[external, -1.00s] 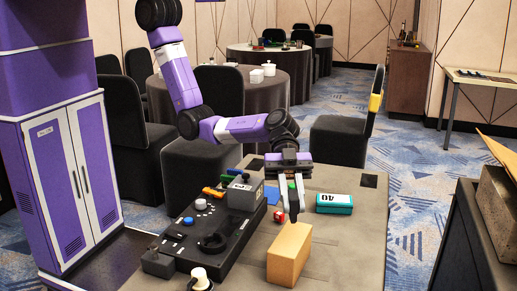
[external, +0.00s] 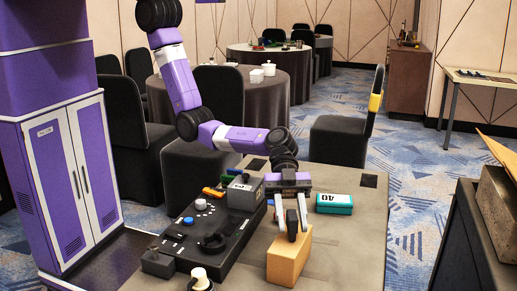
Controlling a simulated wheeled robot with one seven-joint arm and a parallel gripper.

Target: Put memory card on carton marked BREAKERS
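My gripper (external: 291,228) points down over the far end of a tan box (external: 287,262) near the front of the table. I cannot tell whether its fingers touch the box, or whether they are apart or hold something. No marking is readable on the tan box. A teal box (external: 334,204) with a white label lies to the right of the gripper, and a grey box (external: 244,195) stands to its left. I cannot make out the word BREAKERS on any box. I cannot identify the memory card; a small blue piece (external: 268,191) shows partly behind my gripper.
A black control panel (external: 205,232) with knobs fills the table's left side. A black and cream knob-like item (external: 200,278) is at the front edge. A dark square (external: 369,181) lies at the back right corner.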

